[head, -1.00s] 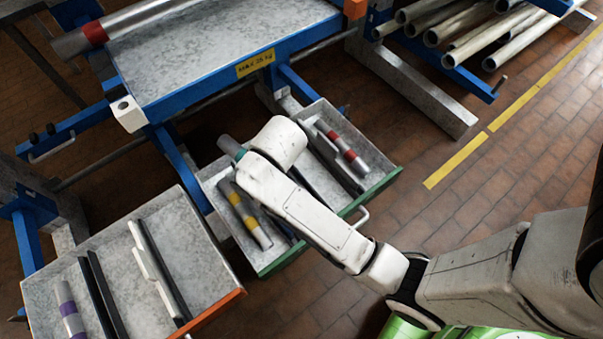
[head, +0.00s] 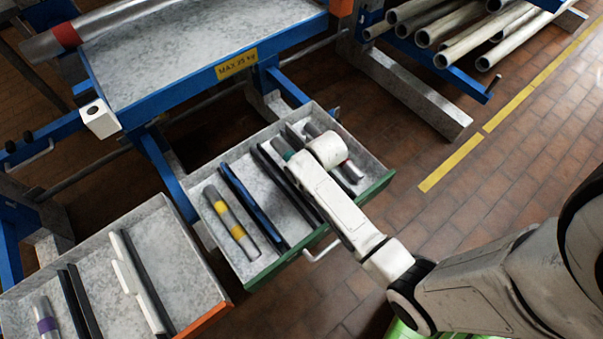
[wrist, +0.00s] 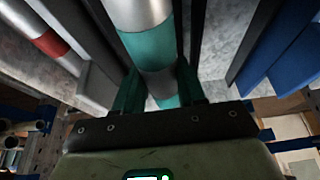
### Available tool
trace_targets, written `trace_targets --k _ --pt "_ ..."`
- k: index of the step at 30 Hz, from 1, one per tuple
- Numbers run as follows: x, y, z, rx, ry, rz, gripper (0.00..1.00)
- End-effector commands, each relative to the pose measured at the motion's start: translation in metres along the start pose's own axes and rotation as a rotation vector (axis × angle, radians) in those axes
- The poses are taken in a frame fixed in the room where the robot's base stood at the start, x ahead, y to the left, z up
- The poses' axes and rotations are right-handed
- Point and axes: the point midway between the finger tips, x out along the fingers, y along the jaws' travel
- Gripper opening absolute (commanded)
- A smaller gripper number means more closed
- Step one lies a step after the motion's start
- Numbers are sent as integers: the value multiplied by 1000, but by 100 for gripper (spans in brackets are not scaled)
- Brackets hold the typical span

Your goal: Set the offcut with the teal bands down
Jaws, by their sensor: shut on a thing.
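The offcut with the teal bands (wrist: 148,48) is a grey tube held between the fingers of my gripper (wrist: 158,88) in the wrist view. Only its far end (head: 283,149) shows in the head view, beside my white wrist, which hides the gripper and the rest. It is over the right part of the green-fronted drawer (head: 262,278), lined up with the dividers, with a dark divider close on each side in the wrist view. I cannot tell whether it touches the drawer floor. A red-banded offcut (wrist: 48,42) is one channel over, to the right in the head view.
A yellow-banded offcut (head: 230,220) lies in the drawer's left channel, beside a blue divider (head: 252,205). An orange-fronted drawer (head: 205,318) at left holds a purple-banded offcut (head: 47,322). The blue-edged bench (head: 205,85) stands behind, close to the drawer.

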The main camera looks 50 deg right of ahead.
Motion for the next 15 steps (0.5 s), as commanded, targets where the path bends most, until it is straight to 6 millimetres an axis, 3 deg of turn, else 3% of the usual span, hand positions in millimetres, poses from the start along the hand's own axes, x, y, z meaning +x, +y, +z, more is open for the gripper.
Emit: trace_targets --k 1,4,15 --pt "16 4 0 1 -4 0 3" --pt "33 11 -4 2 -3 0 3" --pt "69 21 -6 0 -5 -1 3"
